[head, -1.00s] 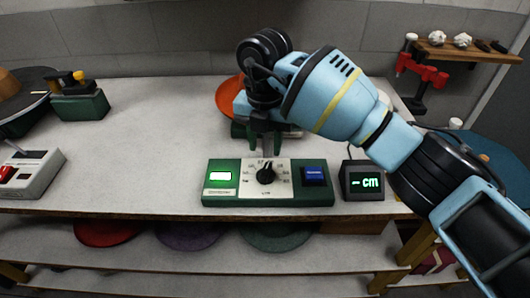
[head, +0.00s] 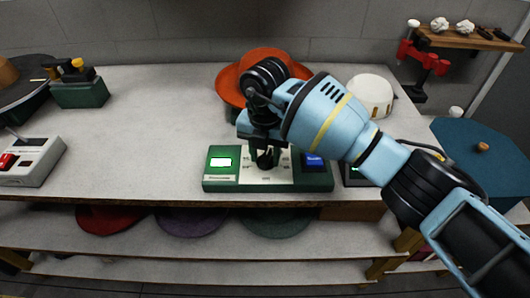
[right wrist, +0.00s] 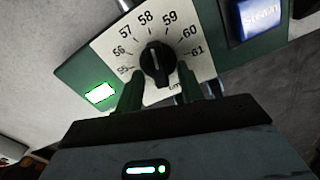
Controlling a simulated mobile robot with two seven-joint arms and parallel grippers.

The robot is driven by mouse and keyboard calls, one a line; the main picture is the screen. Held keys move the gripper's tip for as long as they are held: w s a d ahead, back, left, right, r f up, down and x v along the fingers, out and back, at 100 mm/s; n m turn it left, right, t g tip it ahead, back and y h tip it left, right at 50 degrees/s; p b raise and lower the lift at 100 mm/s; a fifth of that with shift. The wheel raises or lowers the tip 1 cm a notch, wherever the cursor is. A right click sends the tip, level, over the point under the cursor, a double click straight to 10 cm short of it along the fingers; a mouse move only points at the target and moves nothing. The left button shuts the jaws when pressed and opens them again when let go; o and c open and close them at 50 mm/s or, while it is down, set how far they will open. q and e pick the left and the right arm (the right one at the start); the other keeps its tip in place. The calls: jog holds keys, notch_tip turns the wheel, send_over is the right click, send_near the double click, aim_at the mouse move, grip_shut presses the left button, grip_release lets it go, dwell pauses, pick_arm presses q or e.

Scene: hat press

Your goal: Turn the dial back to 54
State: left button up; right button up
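The green control box (head: 221,184) stands at the table's front edge. Its black dial (right wrist: 155,64) sits on a white scale plate (right wrist: 105,45) with printed numbers; 55 to 61 are readable in the right wrist view. The dial's white mark points up, roughly at 58. The number 54 is not visible. My right gripper (right wrist: 160,69) is open, one finger on each side of the dial with small gaps seeming to show. In the head view the right gripper (head: 265,151) hangs over the dial and partly hides it. My left gripper is not in view.
The box has a lit green screen (head: 221,162) and a blue button (head: 314,161). A display unit (head: 354,178) right of it is mostly hidden by my arm. An orange hat (head: 229,84) and a white dome-shaped object (head: 371,92) stand behind. The table's left middle is clear.

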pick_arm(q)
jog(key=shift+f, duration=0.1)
pick_arm(e)
jog(key=shift+c, duration=0.2)
jog(key=c, duration=0.7)
grip_shut()
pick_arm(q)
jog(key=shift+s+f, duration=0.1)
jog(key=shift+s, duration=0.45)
